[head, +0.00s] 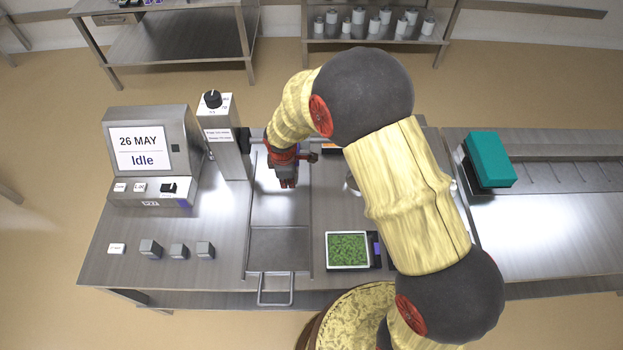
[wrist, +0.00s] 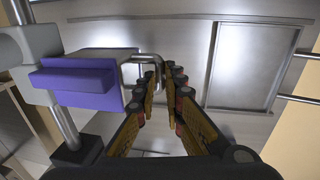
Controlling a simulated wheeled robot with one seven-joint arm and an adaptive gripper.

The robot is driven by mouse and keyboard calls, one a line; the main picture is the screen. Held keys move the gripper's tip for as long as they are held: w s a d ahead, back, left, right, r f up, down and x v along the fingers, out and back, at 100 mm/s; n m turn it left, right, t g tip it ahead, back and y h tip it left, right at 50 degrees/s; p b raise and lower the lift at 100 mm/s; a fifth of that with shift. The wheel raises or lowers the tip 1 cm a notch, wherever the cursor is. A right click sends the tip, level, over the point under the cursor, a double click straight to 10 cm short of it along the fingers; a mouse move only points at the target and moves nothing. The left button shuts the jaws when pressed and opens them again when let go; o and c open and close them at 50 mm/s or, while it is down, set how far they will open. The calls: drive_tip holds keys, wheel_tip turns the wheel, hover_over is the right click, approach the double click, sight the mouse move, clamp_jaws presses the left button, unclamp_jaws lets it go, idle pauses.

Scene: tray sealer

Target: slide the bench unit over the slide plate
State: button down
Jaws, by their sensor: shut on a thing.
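The bench unit, a purple block with grey parts (wrist: 85,78), fills the left of the wrist view and has a bent metal handle (wrist: 143,60). My gripper (wrist: 163,80) is shut on this handle, its fingertips at the handle's end. In the head view my gripper (head: 287,182) is over the far part of the slide bed, and my arm and gripper hide most of the unit. The slide plate (head: 278,243) is a flat steel panel at the near end of the bed, with a bar handle at the front edge. It also shows in the wrist view (wrist: 245,65).
A grey column with a knob (head: 228,140) and a display console reading Idle (head: 148,150) stand left of the bed. A tray of green filling (head: 348,250) is to the right. Several small blocks lie front left. A teal box (head: 490,160) sits far right. The plate's top looks clear.

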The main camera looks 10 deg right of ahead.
drive_tip(key=shift+w+a, duration=0.2)
drive_tip(key=shift+a, duration=0.75)
drive_tip(key=shift+w+a, duration=0.2)
drive_tip(key=shift+a, duration=0.7)
drive_tip(key=c, duration=1.9)
unclamp_jaws()
wheel_tip(320, 180, up, 12)
drive_tip(key=s, duration=0.2)
drive_tip(key=shift+a, duration=0.15)
drive_tip(key=shift+f, duration=0.1)
